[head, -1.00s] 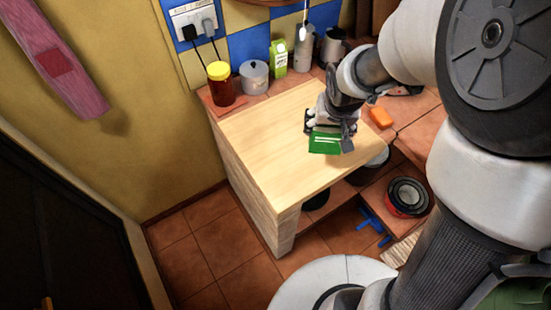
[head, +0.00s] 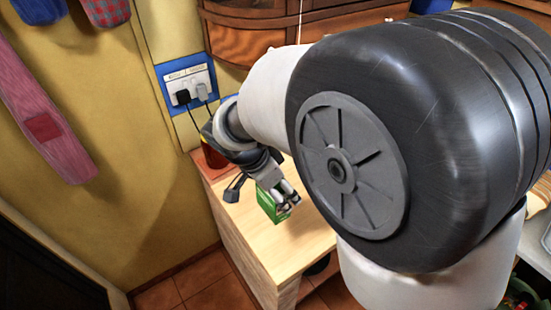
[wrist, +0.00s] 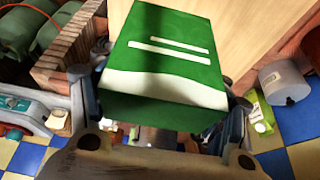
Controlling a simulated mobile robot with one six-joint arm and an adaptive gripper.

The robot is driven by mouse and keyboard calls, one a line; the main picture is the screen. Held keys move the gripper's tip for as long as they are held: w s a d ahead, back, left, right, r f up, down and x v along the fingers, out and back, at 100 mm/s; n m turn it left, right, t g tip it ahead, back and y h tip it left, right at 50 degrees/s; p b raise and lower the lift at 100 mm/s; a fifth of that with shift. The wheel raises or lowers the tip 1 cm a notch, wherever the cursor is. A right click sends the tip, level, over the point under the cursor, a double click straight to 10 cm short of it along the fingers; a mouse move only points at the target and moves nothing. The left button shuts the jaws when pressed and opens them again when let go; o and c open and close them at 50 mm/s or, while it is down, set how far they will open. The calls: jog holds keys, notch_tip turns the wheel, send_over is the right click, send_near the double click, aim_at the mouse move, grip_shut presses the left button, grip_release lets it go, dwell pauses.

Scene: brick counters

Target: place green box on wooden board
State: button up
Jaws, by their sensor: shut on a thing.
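The green box (head: 270,203) with white markings is held in my gripper (head: 262,190) over the wooden board. In the wrist view the green box (wrist: 165,60) fills the upper middle, between the two fingers of my gripper (wrist: 165,120), one at each side of it. The pale wooden board (head: 272,248) is the counter top below, and part of it shows in the wrist view (wrist: 250,30). My arm hides much of the board in the head view. I cannot tell whether the box touches the board.
A dark red jar (head: 215,150) stands at the back left corner, partly behind my arm. A socket panel with plugs (head: 190,85) is on the wall. In the wrist view a grey pot (wrist: 285,82) and a green-white carton (wrist: 260,110) stand at the right.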

notch_tip(320, 180, down, 14)
jog(key=b, duration=0.3)
jog(key=shift+f+b, duration=0.25)
jog(key=shift+b, duration=0.15)
jog(key=shift+f, duration=0.15)
jog(key=o, duration=1.1)
jog(key=shift+c, duration=0.2)
